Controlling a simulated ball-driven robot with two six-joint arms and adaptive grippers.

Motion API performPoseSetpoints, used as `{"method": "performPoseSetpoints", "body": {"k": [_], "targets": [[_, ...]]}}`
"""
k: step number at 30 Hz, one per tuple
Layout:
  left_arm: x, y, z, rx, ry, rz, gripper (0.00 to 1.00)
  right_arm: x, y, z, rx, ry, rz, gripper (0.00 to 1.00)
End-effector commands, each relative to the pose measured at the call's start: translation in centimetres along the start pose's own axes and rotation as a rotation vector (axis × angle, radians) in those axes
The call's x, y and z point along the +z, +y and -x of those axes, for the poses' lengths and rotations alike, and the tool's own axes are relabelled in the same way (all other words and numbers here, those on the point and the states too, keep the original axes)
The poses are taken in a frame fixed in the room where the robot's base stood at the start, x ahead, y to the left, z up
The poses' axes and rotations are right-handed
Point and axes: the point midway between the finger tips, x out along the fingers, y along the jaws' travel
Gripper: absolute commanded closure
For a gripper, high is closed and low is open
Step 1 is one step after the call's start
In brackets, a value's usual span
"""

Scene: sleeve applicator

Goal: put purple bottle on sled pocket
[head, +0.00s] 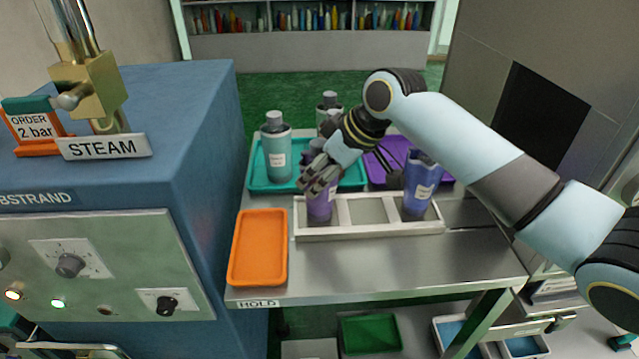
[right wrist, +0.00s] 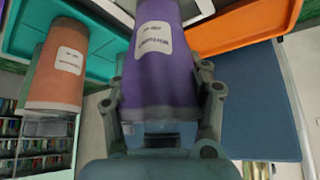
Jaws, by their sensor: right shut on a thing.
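The purple bottle (head: 321,207) is upright in my right gripper (head: 322,178), whose fingers are shut around its upper part. In the right wrist view the purple bottle (right wrist: 160,60) with a white label lies between the two fingers (right wrist: 163,105). The pale sled (head: 370,232) has three pockets in a row. The purple bottle's lower end is at the left pocket; I cannot tell whether it rests on the pocket floor. The middle pocket (head: 368,211) is empty. A blue-violet bottle (head: 420,187) stands in the right pocket. My left gripper is not in view.
A purple tray (head: 393,150) is behind right. An empty orange tray (head: 258,247) lies left of the sled. A blue cabinet (head: 205,130) bounds the left; the front steel table is clear.

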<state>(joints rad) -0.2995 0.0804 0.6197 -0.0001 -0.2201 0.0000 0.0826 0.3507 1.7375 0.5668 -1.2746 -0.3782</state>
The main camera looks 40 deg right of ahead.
Motion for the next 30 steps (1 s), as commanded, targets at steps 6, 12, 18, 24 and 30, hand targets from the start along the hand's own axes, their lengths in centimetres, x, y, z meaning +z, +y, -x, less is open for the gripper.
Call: {"method": "performPoseSetpoints", "body": {"k": [6,12,18,24,30], "targets": [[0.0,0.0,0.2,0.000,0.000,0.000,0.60,-0.1,0.0,0.2,0.000,0.001,0.000,0.96],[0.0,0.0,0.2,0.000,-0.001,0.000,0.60,0.1,0.0,0.0,0.000,-0.001,0.000,0.37],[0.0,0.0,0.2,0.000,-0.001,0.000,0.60,0.1,0.0,0.0,0.000,-0.001,0.000,0.29],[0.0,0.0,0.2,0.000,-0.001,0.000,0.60,-0.1,0.1,0.4,0.001,0.000,0.001,0.29],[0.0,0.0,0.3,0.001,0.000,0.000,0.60,-0.1,0.1,3.8,0.003,-0.001,0.006,0.29]]}}
